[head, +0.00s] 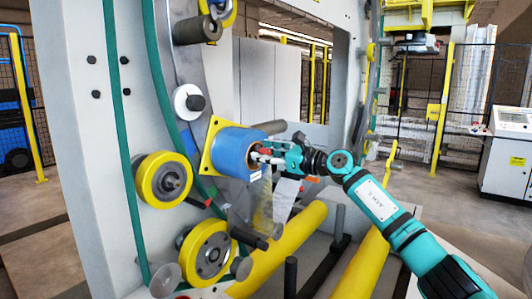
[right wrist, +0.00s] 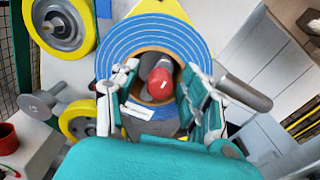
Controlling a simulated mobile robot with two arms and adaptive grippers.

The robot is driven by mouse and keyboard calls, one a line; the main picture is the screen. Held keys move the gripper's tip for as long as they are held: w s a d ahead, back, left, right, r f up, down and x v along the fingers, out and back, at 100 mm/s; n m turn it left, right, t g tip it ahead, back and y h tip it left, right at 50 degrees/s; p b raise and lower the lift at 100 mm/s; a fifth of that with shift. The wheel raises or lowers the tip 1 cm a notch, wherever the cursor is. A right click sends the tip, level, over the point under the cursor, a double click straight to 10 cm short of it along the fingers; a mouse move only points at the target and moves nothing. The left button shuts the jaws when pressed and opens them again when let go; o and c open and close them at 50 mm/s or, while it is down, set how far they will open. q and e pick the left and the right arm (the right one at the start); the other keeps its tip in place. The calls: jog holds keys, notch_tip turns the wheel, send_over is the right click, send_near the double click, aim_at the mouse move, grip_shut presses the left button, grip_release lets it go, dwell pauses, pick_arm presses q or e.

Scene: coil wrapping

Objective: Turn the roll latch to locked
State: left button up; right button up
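The blue roll (head: 229,151) sits on a yellow square plate (head: 209,146) on the ring of the machine. In the right wrist view the roll's face (right wrist: 125,42) shows light rings around a brown core. A red rounded knob (right wrist: 160,84), apparently the roll latch, sits in the core's opening. My right gripper (head: 262,158) is at the roll's open end. In the right wrist view its fingers (right wrist: 162,92) stand apart on either side of the knob, with gaps visible. Whether the latch is locked cannot be told. My left gripper is not in view.
Yellow-rimmed wheels (head: 163,180) and (head: 205,252) stand left of and below the roll. A grey rod (right wrist: 243,92) sticks out close to my right fingers. Yellow rollers (head: 283,248) lie below. A control cabinet (head: 508,155) stands far right.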

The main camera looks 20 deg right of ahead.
grip_shut()
